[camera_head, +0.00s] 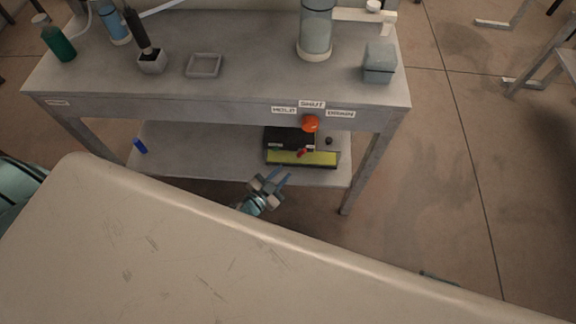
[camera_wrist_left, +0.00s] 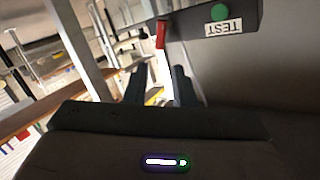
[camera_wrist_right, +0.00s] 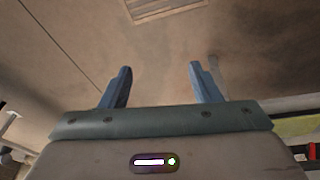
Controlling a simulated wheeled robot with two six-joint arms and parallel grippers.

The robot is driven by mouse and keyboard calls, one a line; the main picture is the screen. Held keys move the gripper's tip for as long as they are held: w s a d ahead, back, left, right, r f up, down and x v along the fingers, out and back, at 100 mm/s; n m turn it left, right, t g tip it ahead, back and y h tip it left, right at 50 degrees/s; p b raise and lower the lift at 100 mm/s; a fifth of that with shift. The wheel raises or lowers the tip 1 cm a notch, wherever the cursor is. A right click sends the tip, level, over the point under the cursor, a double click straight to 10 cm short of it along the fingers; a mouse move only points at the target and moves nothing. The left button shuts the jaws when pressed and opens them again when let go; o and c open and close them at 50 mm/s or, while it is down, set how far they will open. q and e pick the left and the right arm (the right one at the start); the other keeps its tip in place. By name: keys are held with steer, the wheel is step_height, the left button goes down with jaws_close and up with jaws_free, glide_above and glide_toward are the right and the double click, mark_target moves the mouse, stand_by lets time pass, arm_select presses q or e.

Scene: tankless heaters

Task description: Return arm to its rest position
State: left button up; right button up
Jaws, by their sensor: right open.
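A pale surface in the foreground hides most of my arms in the head view.
A black and yellow box (camera_head: 290,147) sits on the lower shelf.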

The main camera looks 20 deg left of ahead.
arm_select(q)
steer(key=shift+s+a, duration=0.1)
steer(key=shift+s, duration=0.2)
stand_by(0.4)
steer(key=s+a+f+n+g+y+p, duration=0.5)
steer(key=s+a+f, duration=0.3)
steer(key=s+f, duration=0.35)
steer(key=s+a+f+n+g+p, duration=0.1)
steer(key=s+a+f+g, duration=0.1)
steer(key=s, duration=0.8)
steer(key=s+a+f+n+g+p, duration=0.1)
steer(key=s+f+g, duration=0.4)
steer(key=s, duration=0.5)
steer(key=shift+a+g+y+p, duration=0.3)
steer(key=shift+a+g+p, duration=0.3)
steer(key=shift+g, duration=0.4)
arm_select(e)
steer(key=s+d+f, duration=0.1)
steer(key=s+f, duration=0.5)
steer(key=f, duration=0.3)
steer(key=s+d+f+g, duration=0.1)
steer(key=s+f, duration=0.5)
steer(key=f, duration=0.4)
steer(key=shift+s+d+f, duration=0.15)
steer(key=shift+s+f, duration=0.15)
steer(key=shift+s, duration=0.05)
